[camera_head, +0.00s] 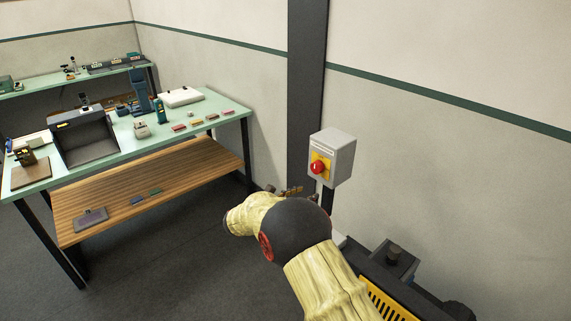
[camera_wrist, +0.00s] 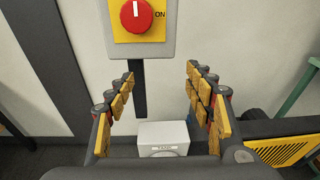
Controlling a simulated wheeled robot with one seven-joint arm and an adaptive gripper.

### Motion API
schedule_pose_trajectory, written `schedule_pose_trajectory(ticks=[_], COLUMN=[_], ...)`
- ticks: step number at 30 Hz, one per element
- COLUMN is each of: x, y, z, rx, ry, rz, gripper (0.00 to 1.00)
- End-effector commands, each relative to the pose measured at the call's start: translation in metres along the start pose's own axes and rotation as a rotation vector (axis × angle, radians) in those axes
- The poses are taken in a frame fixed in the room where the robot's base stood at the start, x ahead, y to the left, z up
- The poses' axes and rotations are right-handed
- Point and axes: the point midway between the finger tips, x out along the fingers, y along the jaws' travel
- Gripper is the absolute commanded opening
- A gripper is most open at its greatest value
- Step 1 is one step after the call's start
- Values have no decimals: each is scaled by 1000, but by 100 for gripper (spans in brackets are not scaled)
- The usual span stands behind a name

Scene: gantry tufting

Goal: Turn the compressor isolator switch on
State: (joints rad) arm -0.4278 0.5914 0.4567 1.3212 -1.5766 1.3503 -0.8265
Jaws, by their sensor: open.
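The isolator switch is a grey box (camera_head: 340,158) with a yellow plate and a red rotary knob (camera_head: 318,167), mounted on a dark post near the wall. In the wrist view the red knob (camera_wrist: 136,15) shows at the top edge, with its white mark upright. The word ON is printed to the right of it, so the mark does not point at ON. My gripper (camera_wrist: 160,78) is open and empty, its fingers below the switch in that view and apart from it. In the head view my gripper (camera_head: 301,193) is partly hidden behind my wrist, just below and left of the box.
A dark machine with a yellow grille (camera_head: 386,302) stands below right of the switch. A small pale box with a label (camera_wrist: 163,136) shows low in the wrist view. A dark column (camera_head: 307,80) rises behind the switch. A green-topped workbench (camera_head: 215,105) with several items stands left.

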Motion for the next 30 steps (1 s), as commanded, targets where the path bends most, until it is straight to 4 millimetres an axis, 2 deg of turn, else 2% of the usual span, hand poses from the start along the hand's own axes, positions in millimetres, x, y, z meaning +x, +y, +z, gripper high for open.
schedule_pose_trajectory(ticks=[1, 2, 3, 5, 11, 24, 30], x=[0, -1, -2, -3, 1, 61, 73], y=[11, 16, 19, 20, 18, 19, 20], z=[25, 36, 47, 54, 57, 65, 68], rx=[-33, -59, -99, -154, -224, -222, -222], ry=[-56, -88, -122, -152, -161, -158, -158], rz=[19, 28, 33, 32, 16, 16, 17], gripper=[53, 53, 53, 53, 53, 53, 53])
